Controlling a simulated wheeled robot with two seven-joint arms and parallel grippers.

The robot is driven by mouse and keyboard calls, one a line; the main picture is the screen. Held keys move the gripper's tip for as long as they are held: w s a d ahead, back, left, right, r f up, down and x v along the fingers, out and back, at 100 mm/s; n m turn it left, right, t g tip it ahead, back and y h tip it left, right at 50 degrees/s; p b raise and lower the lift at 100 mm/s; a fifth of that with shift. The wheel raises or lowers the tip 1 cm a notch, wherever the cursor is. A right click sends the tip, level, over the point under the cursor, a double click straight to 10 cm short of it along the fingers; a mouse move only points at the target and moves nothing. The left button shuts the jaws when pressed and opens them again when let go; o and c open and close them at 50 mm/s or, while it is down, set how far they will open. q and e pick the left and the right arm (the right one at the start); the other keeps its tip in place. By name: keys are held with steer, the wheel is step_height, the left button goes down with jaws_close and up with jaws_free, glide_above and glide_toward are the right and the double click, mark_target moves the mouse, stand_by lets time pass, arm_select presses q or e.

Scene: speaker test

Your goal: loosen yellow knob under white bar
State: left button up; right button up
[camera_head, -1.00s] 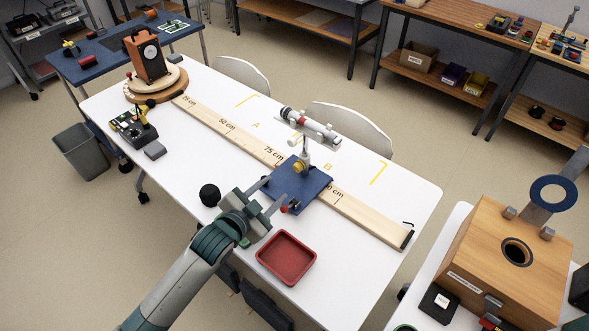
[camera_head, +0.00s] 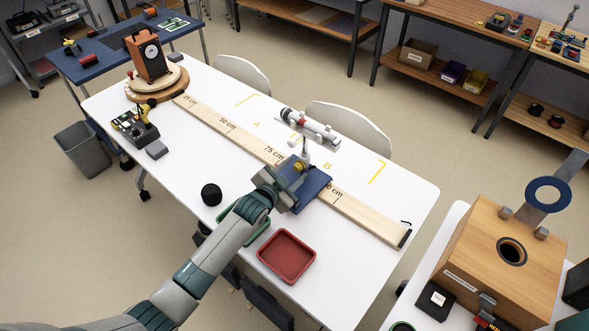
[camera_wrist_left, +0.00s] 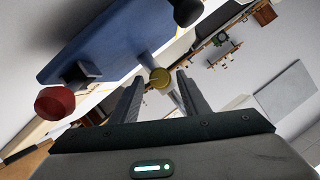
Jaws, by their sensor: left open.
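The yellow knob (camera_head: 299,165) sits on the upright post of a stand on a blue base plate (camera_head: 318,186). The white bar (camera_head: 311,127) with a red band is held above it at the top of the post. My left gripper (camera_head: 287,180) is over the near side of the blue plate, close to the knob and partly hiding the plate. In the left wrist view the yellow knob (camera_wrist_left: 160,78) shows between the tips of my open left fingers; contact cannot be told. The blue plate (camera_wrist_left: 105,42) also shows there. My right gripper is out of view.
A wooden ruler (camera_head: 227,125) runs along the white table under the stand. A red tray (camera_head: 287,256) and a black round object (camera_head: 211,194) lie near the front edge. A red knob (camera_wrist_left: 54,102) shows at left in the wrist view. A wooden box (camera_head: 500,260) stands at right.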

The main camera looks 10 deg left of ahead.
arm_select(q)
steer(key=shift+w+d+f, duration=0.1)
steer(key=shift+w+d, duration=0.05)
steer(key=shift+w, duration=0.1)
jaws_close()
steer(key=c, duration=1.1)
jaws_free()
